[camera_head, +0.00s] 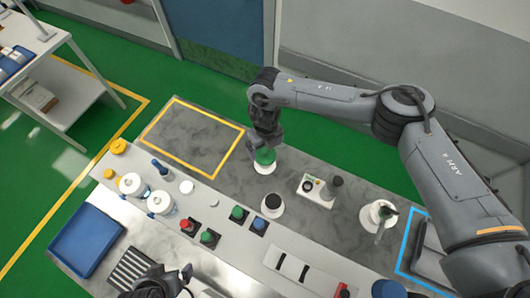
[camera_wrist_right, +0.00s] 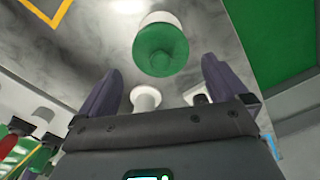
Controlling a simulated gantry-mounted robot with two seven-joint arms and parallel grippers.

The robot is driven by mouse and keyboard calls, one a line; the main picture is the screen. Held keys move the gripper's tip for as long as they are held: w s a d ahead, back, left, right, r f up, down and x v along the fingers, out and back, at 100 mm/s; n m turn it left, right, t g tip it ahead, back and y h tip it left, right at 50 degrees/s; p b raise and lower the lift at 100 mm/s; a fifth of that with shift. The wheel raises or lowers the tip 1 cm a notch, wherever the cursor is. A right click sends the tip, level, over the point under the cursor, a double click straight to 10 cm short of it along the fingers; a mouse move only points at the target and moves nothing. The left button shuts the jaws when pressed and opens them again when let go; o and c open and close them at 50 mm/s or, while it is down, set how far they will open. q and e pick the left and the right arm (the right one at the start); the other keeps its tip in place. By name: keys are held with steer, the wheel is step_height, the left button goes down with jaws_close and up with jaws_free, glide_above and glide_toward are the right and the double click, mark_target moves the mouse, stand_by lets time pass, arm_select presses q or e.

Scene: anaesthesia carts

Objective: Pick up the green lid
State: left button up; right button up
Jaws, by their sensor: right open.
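The green lid (camera_head: 265,156) sits on a white round container (camera_head: 263,169) on the grey speckled part of the bench. In the right wrist view the green lid (camera_wrist_right: 160,50) is ahead of the fingers, with the white container (camera_wrist_right: 160,18) behind it. My right gripper (camera_head: 266,141) is just above the lid in the head view and partly covers it. Its two fingers are apart with nothing between them. My left gripper (camera_head: 173,278) is at the bottom edge of the head view, partly cut off; its jaws are unclear.
A white container with a dark top (camera_head: 273,203) and a small device (camera_head: 317,190) stand nearby. Smaller green (camera_head: 237,213), blue and red caps stand in front. White-lidded jars (camera_head: 160,202) and a blue tray (camera_head: 88,240) are at left. The yellow-outlined area (camera_head: 192,140) is clear.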

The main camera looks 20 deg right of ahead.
mark_target(265, 151)
steer(key=shift+f, duration=2.1)
steer(key=c, duration=0.9)
steer(key=shift+c, duration=0.2)
steer(key=shift+r, duration=0.1)
